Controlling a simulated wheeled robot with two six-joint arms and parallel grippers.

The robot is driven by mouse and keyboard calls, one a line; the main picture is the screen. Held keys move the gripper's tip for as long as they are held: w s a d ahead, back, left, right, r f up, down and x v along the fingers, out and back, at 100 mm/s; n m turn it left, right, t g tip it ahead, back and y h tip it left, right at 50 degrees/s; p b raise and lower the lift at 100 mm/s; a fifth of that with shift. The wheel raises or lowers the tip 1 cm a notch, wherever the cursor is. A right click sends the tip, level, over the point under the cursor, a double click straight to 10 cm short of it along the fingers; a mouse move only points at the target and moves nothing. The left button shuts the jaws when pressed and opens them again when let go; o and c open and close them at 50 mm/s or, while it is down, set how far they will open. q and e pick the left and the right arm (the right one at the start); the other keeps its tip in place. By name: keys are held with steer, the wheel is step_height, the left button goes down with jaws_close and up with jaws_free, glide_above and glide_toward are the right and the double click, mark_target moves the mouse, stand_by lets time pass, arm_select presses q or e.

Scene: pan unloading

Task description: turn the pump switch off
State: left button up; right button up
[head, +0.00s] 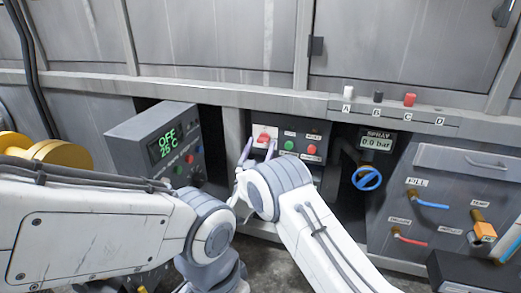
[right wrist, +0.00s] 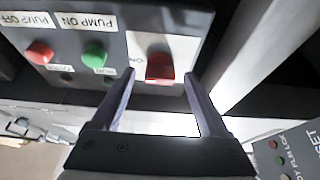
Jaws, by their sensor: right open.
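The pump panel (head: 279,129) is a dark box under the steel ledge. At its left end is a red switch (head: 264,138) on a white plate. In the right wrist view the red switch (right wrist: 160,67) sits on its white plate (right wrist: 142,43), seen upside down, with a small ON label beside it. My right gripper (head: 258,152) is open, its fingers pointing at the switch. In the wrist view the right gripper (right wrist: 158,80) has one finger on each side of the switch; I cannot tell whether they touch it. My left gripper is not in view.
A green button (right wrist: 95,56) and a red button (right wrist: 40,53) sit beside the switch. A display box (head: 165,150) reading OFF and 25 C stands at the left. A blue valve wheel (head: 367,178) and a lever panel (head: 440,200) are at the right.

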jaws_close()
steer(key=shift+d+r+n+y+p, duration=0.1)
steer(key=shift+r+n+y+p, duration=0.1)
steer(key=shift+n+y+p, duration=0.65)
steer(key=n+y+p, duration=0.2)
steer(key=n+p, duration=0.2)
steer(key=n, duration=0.1)
steer(key=n+g+y+p, duration=0.1)
steer(key=n+y+p, duration=0.1)
steer(key=n+p, duration=0.2)
steer(key=n+y+p, duration=0.2)
steer(key=n+p, duration=0.2)
steer(key=n, duration=0.3)
steer(key=shift+s+d+r+g, duration=0.2)
steer(key=shift+d+r+g, duration=0.1)
steer(key=n+g+p, duration=0.1)
steer(key=n+p, duration=0.2)
steer(key=shift+n+y, duration=0.25)
steer(key=shift+n+g+p, duration=0.4)
steer(key=shift+n+p, duration=0.15)
steer(key=shift+n, duration=0.05)
